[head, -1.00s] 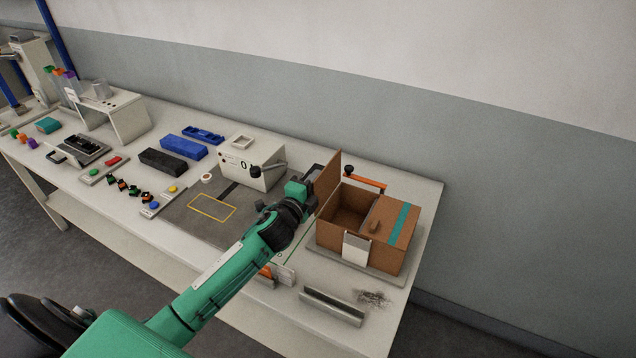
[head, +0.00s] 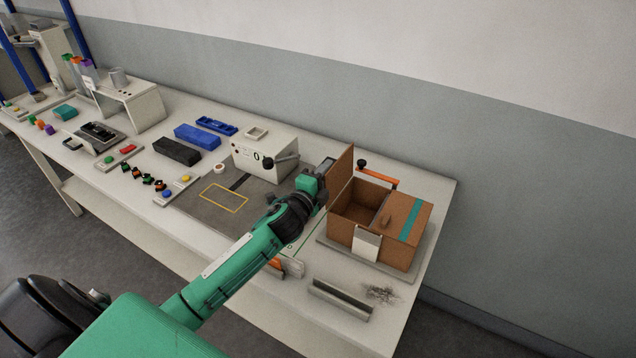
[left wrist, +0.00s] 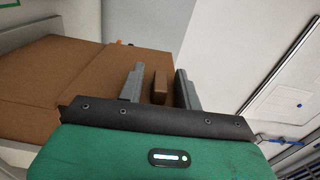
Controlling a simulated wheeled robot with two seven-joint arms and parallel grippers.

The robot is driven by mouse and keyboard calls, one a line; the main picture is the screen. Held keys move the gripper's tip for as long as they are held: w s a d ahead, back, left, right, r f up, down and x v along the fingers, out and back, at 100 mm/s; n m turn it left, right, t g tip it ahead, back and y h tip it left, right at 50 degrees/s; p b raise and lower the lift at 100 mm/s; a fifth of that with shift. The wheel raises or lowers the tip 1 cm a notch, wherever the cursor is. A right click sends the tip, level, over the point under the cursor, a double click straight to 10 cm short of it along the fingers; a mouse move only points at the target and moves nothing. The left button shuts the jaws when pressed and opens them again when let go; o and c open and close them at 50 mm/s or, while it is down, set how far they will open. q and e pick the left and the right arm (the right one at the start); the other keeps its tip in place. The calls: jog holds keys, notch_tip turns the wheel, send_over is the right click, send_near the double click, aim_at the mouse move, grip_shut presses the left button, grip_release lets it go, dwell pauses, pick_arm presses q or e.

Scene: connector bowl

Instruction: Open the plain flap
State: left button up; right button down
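The brown cardboard box (head: 346,233) stands at the right end of the table. Its plain flap (head: 341,174) stands about upright on the left side of the opening, and the box is open below it. The other flap (head: 398,212), with a teal stripe, lies shut over the right half. My left gripper (head: 323,168) is beside the outer face of the plain flap. In the left wrist view, a small brown tab (left wrist: 160,87) sits between the two grey fingers (left wrist: 158,90), with gaps visible on both sides. My right gripper is not in view.
An orange bar with a black knob (head: 378,173) is behind the box. A white control box (head: 262,155) stands left of the gripper. A metal channel (head: 340,299) lies in front. Blue and black blocks fill the table further left.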

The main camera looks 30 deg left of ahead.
pick_arm(q)
jog(key=s+b, duration=0.4)
jog(key=s, duration=0.9)
jog(key=shift+s+a, duration=0.25)
jog(key=shift+s, duration=0.1)
jog(key=shift+f, duration=0.15)
